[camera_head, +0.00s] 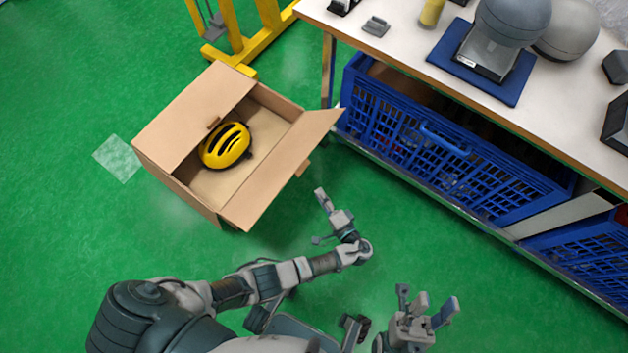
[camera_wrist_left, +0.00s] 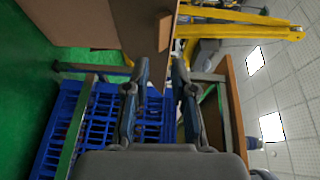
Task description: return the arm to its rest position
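My left gripper (camera_head: 319,218) is on the end of the arm coming in from the left, above the green floor and just below and right of the cardboard box. It is empty, with its fingers spread apart. In the left wrist view its two fingers (camera_wrist_left: 159,68) stand apart with nothing between them. My right gripper (camera_head: 426,303) is at the bottom, right of the left one, with its fingers apart and nothing seen between them. The right arm behind it is mostly out of view.
An open cardboard box (camera_head: 258,192) holds a yellow helmet (camera_head: 226,147). A white workbench (camera_head: 430,55) stands at the right, with blue crates (camera_head: 450,160) below. A yellow frame (camera_head: 237,45) stands at the top. Green floor is clear between box and crates.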

